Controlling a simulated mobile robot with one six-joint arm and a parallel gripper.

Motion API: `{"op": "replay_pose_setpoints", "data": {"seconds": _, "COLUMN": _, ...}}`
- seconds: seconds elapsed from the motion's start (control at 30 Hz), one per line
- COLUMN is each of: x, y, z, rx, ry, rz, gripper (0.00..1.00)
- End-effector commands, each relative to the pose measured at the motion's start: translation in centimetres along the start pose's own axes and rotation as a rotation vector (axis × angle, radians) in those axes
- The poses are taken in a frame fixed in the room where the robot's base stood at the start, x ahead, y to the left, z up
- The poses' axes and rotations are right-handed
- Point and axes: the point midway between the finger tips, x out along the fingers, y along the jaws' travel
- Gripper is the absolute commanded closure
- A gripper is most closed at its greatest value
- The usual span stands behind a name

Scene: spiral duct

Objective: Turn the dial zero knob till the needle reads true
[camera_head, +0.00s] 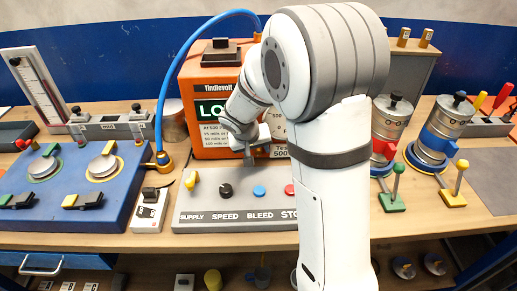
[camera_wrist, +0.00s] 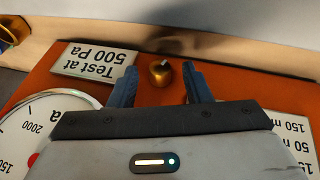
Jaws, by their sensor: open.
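The small brass knob (camera_wrist: 160,72) sits on the orange panel in the wrist view, below the dial in the head view and hidden there. My gripper (camera_wrist: 159,68) is open, with one dark finger on each side of the knob and a gap showing on both sides. The white dial (camera_wrist: 40,125) is partly in the wrist view, upside down, with a bit of red at its lower edge; the needle's reading cannot be told. In the head view my gripper (camera_head: 250,156) is in front of the orange Tindlevolt unit (camera_head: 200,72), and my arm covers most of the dial.
A "Test at 500 Pa" label (camera_wrist: 95,61) is beside the knob. A grey control panel (camera_head: 235,226) with several knobs lies below the gripper. Metal cylinders (camera_head: 437,130) stand at the right.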

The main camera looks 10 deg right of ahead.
Motion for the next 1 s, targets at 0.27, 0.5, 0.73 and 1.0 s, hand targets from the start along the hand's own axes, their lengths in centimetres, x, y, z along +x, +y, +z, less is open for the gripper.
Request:
{"op": "replay_pose_setpoints", "data": {"seconds": 0.27, "x": 0.47, "y": 0.07, "z": -0.01, "rx": 0.001, "ry": 0.000, "rz": 0.000, "gripper": 0.56}}
{"op": "replay_pose_setpoints", "data": {"seconds": 0.5, "x": 0.45, "y": 0.10, "z": -0.01, "rx": 0.001, "ry": 0.000, "rz": 0.000, "gripper": 0.71}}
{"op": "replay_pose_setpoints", "data": {"seconds": 0.73, "x": 0.45, "y": 0.12, "z": -0.01, "rx": 0.002, "ry": 0.000, "rz": 0.001, "gripper": 0.90}}
{"op": "replay_pose_setpoints", "data": {"seconds": 1.0, "x": 0.67, "y": -0.01, "z": 0.04, "rx": -0.003, "ry": 0.000, "rz": 0.009, "gripper": 1.00}}
